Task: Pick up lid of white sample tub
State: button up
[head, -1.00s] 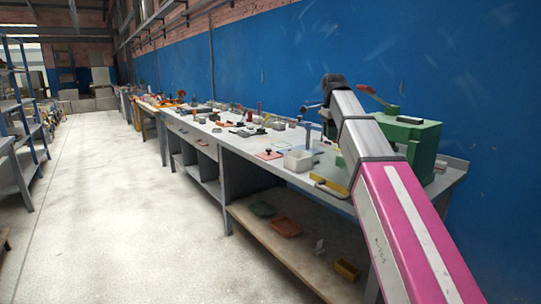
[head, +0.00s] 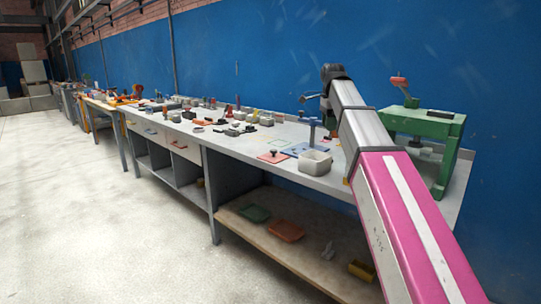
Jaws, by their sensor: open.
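The white sample tub (head: 316,163) stands near the bench's front edge, left of my arm; it looks like an open, pale square box. A flat pink-red square with a dark knob (head: 272,157) lies just left of it; I cannot tell whether it is a lid. No white lid can be made out on or beside the tub. My gripper (head: 309,98) shows only as a small dark part at the arm's far end, above and behind the tub, open and apart from the bench things; its fingers are hardly visible.
A blue plate with an upright post (head: 312,130) stands behind the tub. A green press (head: 440,135) stands right of my arm. Many small parts crowd the bench farther left. Green and orange trays (head: 285,231) lie on the lower shelf. The floor (head: 90,220) at left is clear.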

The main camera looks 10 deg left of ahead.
aim_at(274, 157)
jog(key=j+z, duration=0.15)
jog(key=j, duration=0.6)
jog(key=i+j+u, duration=0.15)
jog(key=j+u, duration=0.15)
jog(key=i+j+u, duration=0.25)
jog(key=j, duration=0.15)
jog(key=i+j+u, duration=0.1)
jog(key=j+u, duration=0.2)
